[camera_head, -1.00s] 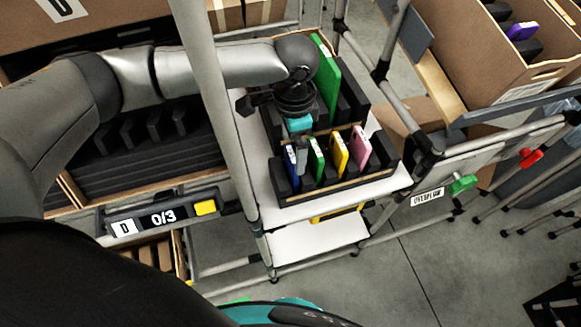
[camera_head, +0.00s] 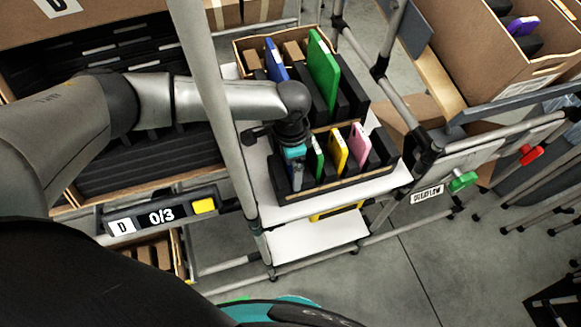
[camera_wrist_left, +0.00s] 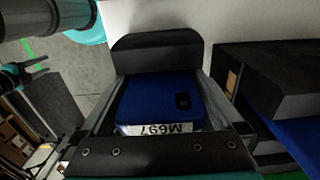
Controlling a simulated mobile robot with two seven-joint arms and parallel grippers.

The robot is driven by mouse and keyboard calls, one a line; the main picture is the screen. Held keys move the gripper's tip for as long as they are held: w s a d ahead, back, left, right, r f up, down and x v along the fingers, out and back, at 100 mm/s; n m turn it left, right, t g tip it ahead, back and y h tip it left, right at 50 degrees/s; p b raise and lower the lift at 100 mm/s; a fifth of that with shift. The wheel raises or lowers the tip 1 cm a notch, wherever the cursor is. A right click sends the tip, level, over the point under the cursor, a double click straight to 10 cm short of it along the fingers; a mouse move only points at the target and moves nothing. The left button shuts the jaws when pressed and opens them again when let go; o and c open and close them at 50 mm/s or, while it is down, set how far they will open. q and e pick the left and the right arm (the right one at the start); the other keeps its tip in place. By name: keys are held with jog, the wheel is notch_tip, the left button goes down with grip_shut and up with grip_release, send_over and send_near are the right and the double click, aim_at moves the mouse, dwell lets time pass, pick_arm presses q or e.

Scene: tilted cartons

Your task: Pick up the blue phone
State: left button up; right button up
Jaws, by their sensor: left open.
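In the left wrist view a blue phone (camera_wrist_left: 160,98) with a dark camera patch and a white label stands in a slot, in front of a black foam block. My left gripper (camera_wrist_left: 162,92) is open, with one finger on each side of this phone. In the head view my left gripper (camera_head: 297,178) points down at the left end of the front row of a carton (camera_head: 345,183), and it hides the blue phone there. A second blue phone (camera_head: 275,60) stands in the rear carton.
A green phone (camera_head: 318,157), a yellow phone (camera_head: 338,149) and a pink phone (camera_head: 360,145) stand right of my gripper. A larger green item (camera_head: 323,70) stands in the rear carton. A grey post (camera_head: 215,110) rises left of the white shelf (camera_head: 320,240).

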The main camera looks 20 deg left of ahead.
pick_arm(q)
jog(key=c, duration=0.9)
jog(key=shift+c, duration=0.2)
jog(key=shift+r, duration=0.15)
